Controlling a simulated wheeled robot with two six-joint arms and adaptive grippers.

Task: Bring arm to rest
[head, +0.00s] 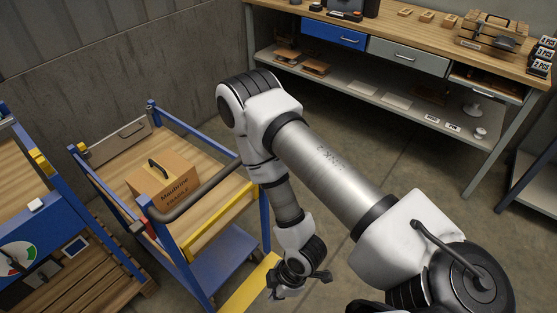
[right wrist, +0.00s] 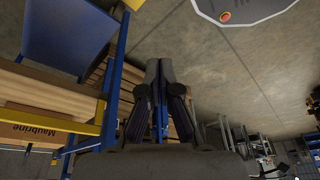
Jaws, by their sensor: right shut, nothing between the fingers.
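My right arm crosses the middle of the head view, bent at the elbow, with its forearm hanging down. My right gripper (head: 291,280) is at the lower middle, in the air beside the blue cart's front right corner. It is shut and empty; in the right wrist view its two dark fingers (right wrist: 159,72) meet at the tips. My left arm and left gripper are not in view.
The blue cart (head: 222,262) on the left carries a cardboard box (head: 162,182) with a black handle. A workbench (head: 400,40) with drawers stands at the back right. A blue-framed rack (head: 40,250) stands far left. Open floor (head: 340,160) lies between cart and bench.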

